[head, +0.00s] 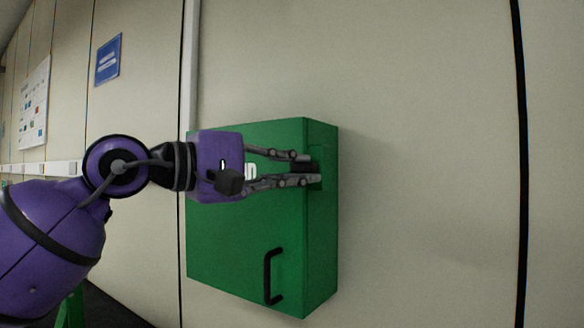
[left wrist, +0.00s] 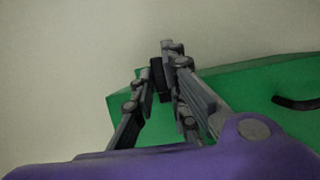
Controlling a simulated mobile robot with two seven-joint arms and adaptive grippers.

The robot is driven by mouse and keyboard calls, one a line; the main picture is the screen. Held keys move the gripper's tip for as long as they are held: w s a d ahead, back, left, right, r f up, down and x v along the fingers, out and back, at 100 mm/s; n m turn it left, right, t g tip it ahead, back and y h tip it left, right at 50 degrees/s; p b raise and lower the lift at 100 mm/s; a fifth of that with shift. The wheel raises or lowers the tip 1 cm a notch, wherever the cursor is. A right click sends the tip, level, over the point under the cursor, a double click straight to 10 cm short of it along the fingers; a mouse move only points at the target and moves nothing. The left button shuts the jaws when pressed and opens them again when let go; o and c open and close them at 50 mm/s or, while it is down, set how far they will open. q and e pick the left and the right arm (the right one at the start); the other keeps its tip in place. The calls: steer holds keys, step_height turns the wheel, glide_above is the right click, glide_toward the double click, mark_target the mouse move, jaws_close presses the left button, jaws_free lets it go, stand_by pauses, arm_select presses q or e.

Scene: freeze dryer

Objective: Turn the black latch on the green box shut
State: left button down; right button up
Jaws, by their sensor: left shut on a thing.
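The green box (head: 235,245) is mounted on the wall, and its door looks closed. The black latch (head: 302,167) is at the upper right edge of the box's front, partly hidden between my fingers. My left gripper (head: 304,168) comes in from the left across the box front and is shut on the latch. In the left wrist view, the latch (left wrist: 158,76) shows as a dark piece between the fingertips, in front of the green box (left wrist: 245,90). The latch's exact angle is hard to tell. My right gripper is not in view.
A black handle (head: 272,276) stands out from the lower right of the box front. The beige wall (head: 430,160) is bare to the right. A blue sign (head: 109,59) and a white poster (head: 34,104) hang on the wall at the left.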

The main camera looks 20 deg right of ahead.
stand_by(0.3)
arm_select(q)
steer(key=c, duration=1.8)
jaws_free()
steer(key=shift+o, duration=0.2)
steer(key=v, duration=1.2)
steer(key=shift+s, duration=0.1)
